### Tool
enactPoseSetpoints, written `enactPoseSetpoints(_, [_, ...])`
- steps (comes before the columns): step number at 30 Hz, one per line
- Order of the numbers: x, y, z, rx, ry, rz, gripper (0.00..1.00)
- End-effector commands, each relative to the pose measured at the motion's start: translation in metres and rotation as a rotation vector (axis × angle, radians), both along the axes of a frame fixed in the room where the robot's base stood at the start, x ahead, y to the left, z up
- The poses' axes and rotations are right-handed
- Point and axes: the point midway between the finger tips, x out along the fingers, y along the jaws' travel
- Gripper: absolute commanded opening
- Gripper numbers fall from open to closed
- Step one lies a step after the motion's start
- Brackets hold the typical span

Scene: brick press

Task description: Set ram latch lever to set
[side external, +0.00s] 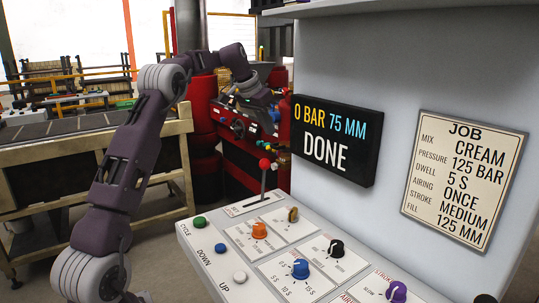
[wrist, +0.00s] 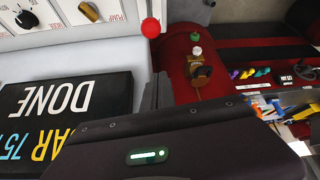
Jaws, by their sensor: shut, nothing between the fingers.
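A lever with a red ball knob (side external: 264,164) stands upright in a slot at the console's far left corner. Its red ball also shows in the wrist view (wrist: 150,27), top centre. No readable label shows which lever is the ram latch lever. A small brown fitting (wrist: 199,71) with a green and a white knob above it sits on the red press part, right of the ball. My gripper (wrist: 156,92) is shut and empty in the wrist view, below the red ball and apart from it. In the side view my arm reaches over the red press, and the fingertips are hard to make out.
The console (side external: 240,232) carries several knobs and buttons. A black display (side external: 334,138) reads 0 BAR, 75 MM, DONE, and a JOB card (side external: 464,180) hangs on the grey wall. The red press (side external: 203,105) stands behind. A workbench (side external: 90,150) is at left.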

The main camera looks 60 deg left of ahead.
Motion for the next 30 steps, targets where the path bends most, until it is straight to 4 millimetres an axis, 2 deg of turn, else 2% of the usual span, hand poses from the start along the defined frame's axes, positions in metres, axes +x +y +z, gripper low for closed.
enactPoseSetpoints(14, [0.044,0.004,-0.087,-0.002,0.003,-0.001,0.00])
enactPoseSetpoints(21, [0.012,-0.001,-0.088,-0.003,0.002,0.001,0.00])
enactPoseSetpoints(30, [0.005,-0.002,-0.090,-0.001,0.001,-0.001,0.00])
